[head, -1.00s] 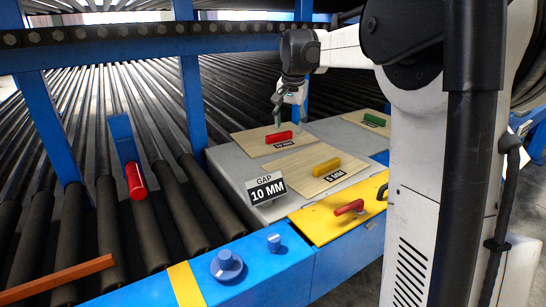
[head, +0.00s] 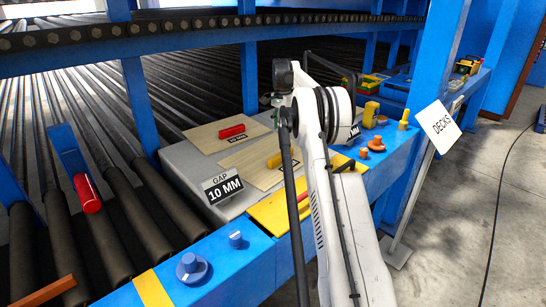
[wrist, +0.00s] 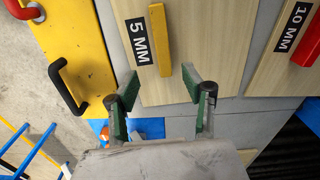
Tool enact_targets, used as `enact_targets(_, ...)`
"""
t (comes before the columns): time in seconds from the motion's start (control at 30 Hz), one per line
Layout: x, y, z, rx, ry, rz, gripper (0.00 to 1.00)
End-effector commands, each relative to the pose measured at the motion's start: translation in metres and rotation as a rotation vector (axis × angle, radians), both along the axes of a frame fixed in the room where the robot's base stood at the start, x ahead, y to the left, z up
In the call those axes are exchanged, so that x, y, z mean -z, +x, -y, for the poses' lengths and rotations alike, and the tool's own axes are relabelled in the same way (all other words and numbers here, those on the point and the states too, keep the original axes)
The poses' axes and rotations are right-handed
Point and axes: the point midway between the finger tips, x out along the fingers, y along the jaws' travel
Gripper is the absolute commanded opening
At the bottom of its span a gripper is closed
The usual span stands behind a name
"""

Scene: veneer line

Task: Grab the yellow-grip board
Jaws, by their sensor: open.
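The yellow-grip board is a pale wood sheet labelled 5 MM (head: 243,176), lying flat on a grey table with its yellow grip (head: 274,160) on top. My arm hides its right end in the head view. In the wrist view the board (wrist: 200,40) fills the upper middle, with the yellow grip (wrist: 160,38) upright in the picture. My gripper (wrist: 161,86) is open and empty, its green-padded fingers spread below the grip's lower end in the picture. In the head view my gripper (head: 277,103) is small and partly hidden, raised behind the board.
A red-grip board (head: 205,140), labelled 10 MM in the wrist view, lies beside it. A GAP 10 MM sign (head: 222,188) stands at the table's front-left corner. A yellow plate (wrist: 75,50) with a black handle (wrist: 66,88) borders the board. Rollers (head: 110,215) lie left.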

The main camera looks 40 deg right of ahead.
Motion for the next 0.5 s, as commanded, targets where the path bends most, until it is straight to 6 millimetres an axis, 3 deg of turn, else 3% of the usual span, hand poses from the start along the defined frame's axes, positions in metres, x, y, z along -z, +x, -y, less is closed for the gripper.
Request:
enact_targets(0.17,0.015,0.000,0.006,0.016,0.004,-0.006,0.44)
enact_targets(0.5,0.073,0.000,0.006,0.015,0.004,-0.006,0.44)
